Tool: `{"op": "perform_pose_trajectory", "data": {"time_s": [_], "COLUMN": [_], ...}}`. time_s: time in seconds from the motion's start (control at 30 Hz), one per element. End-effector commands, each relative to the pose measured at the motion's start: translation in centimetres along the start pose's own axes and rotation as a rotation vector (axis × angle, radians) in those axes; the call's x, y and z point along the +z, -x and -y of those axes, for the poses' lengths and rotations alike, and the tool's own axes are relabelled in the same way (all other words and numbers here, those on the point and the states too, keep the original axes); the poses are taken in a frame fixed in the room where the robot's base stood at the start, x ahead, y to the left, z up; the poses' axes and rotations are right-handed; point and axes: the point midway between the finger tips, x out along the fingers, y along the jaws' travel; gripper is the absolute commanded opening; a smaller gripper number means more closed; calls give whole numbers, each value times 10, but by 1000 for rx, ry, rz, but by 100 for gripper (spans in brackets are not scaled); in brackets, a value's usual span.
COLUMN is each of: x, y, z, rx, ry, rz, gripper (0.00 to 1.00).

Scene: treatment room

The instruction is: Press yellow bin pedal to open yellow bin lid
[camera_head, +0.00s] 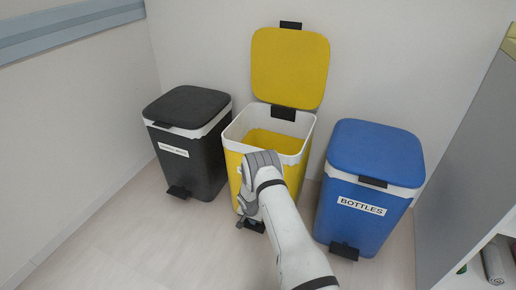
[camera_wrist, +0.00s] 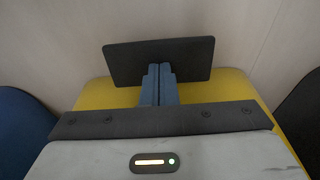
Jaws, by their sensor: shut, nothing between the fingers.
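The yellow bin (camera_head: 240,185) stands in the middle, with its yellow lid (camera_head: 290,70) raised upright against the wall. Its white rim and yellow inside show. My gripper (camera_head: 243,222) is low at the bin's front, beside the black pedal (camera_head: 257,227), which my arm partly hides. In the wrist view my gripper (camera_wrist: 158,68) is shut and empty, its two fingers side by side. The fingertips overlap the dark pedal plate (camera_wrist: 190,58) and appear to rest on it. The yellow bin's body (camera_wrist: 230,88) shows behind my gripper.
A black bin (camera_head: 195,150) with a shut lid stands left of the yellow bin. A blue bin labelled BOTTLES (camera_head: 365,185) with a shut lid stands right. A grey cabinet (camera_head: 465,150) bounds the far right. The floor (camera_head: 130,245) at front left is clear.

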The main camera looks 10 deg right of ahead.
Motion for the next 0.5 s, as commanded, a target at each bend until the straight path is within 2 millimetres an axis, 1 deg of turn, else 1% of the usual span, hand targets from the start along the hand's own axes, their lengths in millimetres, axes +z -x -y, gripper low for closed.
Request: {"op": "perform_pose_trajectory", "data": {"time_s": [0.37,0.5], "x": [0,-2], "y": [1,10], "z": [0,1], "rx": [0,0], "ry": [1,1], "rz": [1,0], "gripper": [0,0]}}
